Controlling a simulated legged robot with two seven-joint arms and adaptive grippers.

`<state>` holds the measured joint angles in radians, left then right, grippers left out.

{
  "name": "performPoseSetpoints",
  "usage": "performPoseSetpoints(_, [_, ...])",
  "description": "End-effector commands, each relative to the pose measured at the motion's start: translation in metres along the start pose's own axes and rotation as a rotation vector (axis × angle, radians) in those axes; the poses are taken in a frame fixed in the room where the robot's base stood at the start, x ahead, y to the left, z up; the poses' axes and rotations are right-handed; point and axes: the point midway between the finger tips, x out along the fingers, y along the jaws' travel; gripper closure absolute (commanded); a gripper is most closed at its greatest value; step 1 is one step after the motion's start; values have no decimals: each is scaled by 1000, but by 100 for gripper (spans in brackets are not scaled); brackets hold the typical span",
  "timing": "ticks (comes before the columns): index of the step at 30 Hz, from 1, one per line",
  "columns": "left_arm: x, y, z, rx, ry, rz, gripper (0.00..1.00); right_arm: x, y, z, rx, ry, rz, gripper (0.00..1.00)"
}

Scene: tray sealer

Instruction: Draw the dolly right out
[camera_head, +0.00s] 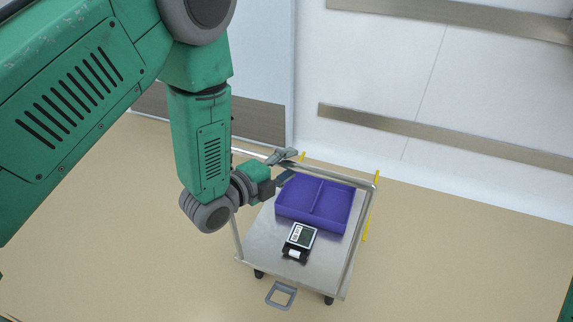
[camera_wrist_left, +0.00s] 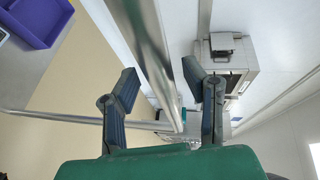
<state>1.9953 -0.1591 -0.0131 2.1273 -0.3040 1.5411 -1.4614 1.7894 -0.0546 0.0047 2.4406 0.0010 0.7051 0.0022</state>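The dolly (camera_head: 262,238) is a flat metal platform on dark casters with a tubular metal rail frame. A purple divided tray (camera_head: 315,203) and a small dark device with a pale label (camera_head: 300,240) sit on it. My left gripper (camera_head: 290,166) is at the rail's far left part, fingers spread. In the left wrist view a metal rail (camera_wrist_left: 152,50) runs between the open fingers (camera_wrist_left: 160,76) of the left gripper; I cannot tell whether they touch it. The purple tray shows there at upper left (camera_wrist_left: 40,18). My right gripper is not in view.
A white wall with metal bumper strips (camera_head: 440,135) stands behind the dolly. Yellow strips (camera_head: 371,205) lie along its right side. Beige floor (camera_head: 450,260) is clear in front and to the right. A grey machine (camera_wrist_left: 230,65) shows in the wrist view.

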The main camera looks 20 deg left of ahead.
Motion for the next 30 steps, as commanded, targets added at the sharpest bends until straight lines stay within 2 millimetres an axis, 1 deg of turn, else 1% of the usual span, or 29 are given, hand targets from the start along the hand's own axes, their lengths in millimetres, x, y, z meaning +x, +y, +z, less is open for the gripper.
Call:
performPoseSetpoints(2, [-2, 0, 0, 0, -1, -1, 61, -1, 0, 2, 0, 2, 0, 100])
performPoseSetpoints(5, [-12, 0, 0, 1, -1, 1, 61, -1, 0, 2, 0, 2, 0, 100])
performPoseSetpoints(8, [-29, 0, 0, 0, -1, 3, 61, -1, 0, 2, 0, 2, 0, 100])
performPoseSetpoints(15, [-80, 2, 0, -1, -1, 6, 61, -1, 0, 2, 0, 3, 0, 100])
performPoseSetpoints(18, [-97, 2, 0, -1, -1, 6, 61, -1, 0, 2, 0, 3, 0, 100])
performPoseSetpoints(21, [-109, 2, 0, 0, 0, 6, 61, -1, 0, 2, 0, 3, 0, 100])
performPoseSetpoints(24, [-116, 2, 0, 0, -1, 5, 61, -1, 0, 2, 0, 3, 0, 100])
performPoseSetpoints(30, [-118, 2, 0, 0, 0, 3, 61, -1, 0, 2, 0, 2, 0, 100])
